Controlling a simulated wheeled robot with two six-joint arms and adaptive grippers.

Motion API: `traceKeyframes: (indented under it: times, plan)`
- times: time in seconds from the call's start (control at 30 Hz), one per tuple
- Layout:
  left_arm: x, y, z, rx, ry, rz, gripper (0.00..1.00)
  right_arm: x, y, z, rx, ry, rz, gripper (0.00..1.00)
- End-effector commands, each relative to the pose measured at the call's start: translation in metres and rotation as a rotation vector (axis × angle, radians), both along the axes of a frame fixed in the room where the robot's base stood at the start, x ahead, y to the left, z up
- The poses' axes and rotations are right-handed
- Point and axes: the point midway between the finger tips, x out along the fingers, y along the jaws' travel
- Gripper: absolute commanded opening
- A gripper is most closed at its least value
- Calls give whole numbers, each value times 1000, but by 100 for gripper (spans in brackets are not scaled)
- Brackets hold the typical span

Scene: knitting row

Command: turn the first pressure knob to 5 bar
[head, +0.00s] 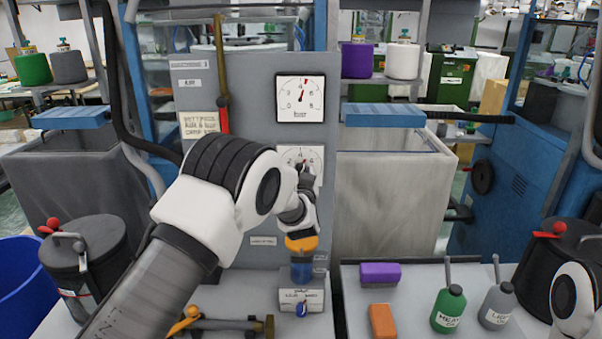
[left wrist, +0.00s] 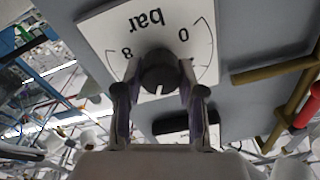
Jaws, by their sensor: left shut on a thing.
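My left gripper (head: 304,172) is at the lower dial (head: 290,153) on the grey panel and covers much of it. In the left wrist view, my left gripper (left wrist: 160,92) is shut on the dark round knob (left wrist: 160,70), one finger on each side. The dial face (left wrist: 115,30) shows upside down there, with "bar", 0 and 8 readable. The knob's short white mark points away from the "bar" label; the scale numbers near it are hidden. Above it in the head view is a gauge (head: 300,98) with a needle pointing up. My right gripper is not seen.
A red-handled lever (head: 222,100) stands left of the gauge. Below the dial are an orange-topped part (head: 301,243) and a small labelled box with a blue knob (head: 302,310).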

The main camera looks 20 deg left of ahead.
Motion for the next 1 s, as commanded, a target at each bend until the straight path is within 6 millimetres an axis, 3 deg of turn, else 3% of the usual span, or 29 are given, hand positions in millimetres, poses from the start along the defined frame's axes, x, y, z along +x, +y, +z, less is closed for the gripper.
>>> traceKeyframes:
  times: [0.37, 0.4, 0.47, 0.8, 1.0]
  plan:
    - [1, 1, 4, 4, -5, 2, 4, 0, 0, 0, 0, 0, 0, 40]
    - [1, 1, 4, 3, -6, 2, 46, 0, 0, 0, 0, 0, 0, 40]
    - [1, 1, 3, 3, -6, 2, 64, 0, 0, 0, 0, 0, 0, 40]
    - [-2, -1, 1, 4, -1, 0, 64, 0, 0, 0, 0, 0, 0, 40]
    - [-33, -10, 0, 6, 1, 0, 64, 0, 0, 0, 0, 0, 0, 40]
